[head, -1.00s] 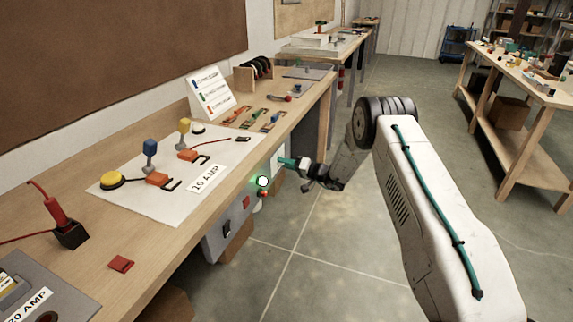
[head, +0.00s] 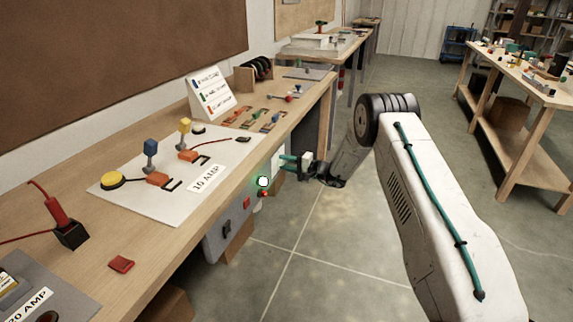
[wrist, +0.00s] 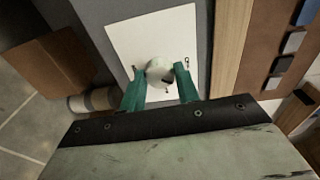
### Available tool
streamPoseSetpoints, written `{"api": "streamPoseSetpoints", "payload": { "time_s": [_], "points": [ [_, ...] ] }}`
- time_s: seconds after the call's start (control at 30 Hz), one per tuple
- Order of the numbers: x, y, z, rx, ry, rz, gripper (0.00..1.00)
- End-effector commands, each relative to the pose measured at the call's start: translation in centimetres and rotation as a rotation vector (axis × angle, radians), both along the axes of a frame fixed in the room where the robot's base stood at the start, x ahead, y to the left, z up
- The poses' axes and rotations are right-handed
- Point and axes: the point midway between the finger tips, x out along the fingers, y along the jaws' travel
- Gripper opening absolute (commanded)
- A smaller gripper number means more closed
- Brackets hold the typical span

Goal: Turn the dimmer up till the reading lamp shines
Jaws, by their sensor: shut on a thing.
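A pale round dimmer knob (wrist: 159,66) with a dark mark sits on a white plate (wrist: 125,38) in the wrist view. My gripper (wrist: 159,76) has its green fingers on either side of the knob and is shut on it. In the head view my gripper (head: 284,162) reaches the bench's front panel; the knob is hidden there, and part of the white plate (head: 277,160) shows. A small round white light (head: 263,182) with a faint greenish glow is on the panel beside the gripper. I cannot make out a separate reading lamp.
The wooden bench (head: 170,232) runs along the left wall, carrying a white board (head: 135,199) with plugs and coloured parts. A grey box (head: 213,244) with switches hangs under its edge. The floor (head: 330,265) beside the bench is open. Another workbench (head: 530,92) stands at right.

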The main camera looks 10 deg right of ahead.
Motion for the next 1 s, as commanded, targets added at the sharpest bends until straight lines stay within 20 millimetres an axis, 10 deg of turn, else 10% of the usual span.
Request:
{"api": "streamPoseSetpoints", "payload": {
  "time_s": [1.0],
  "points": [
    [0.09, -0.41, -0.04, 0.511, 0.707, -0.004, 0.09]
  ]
}}
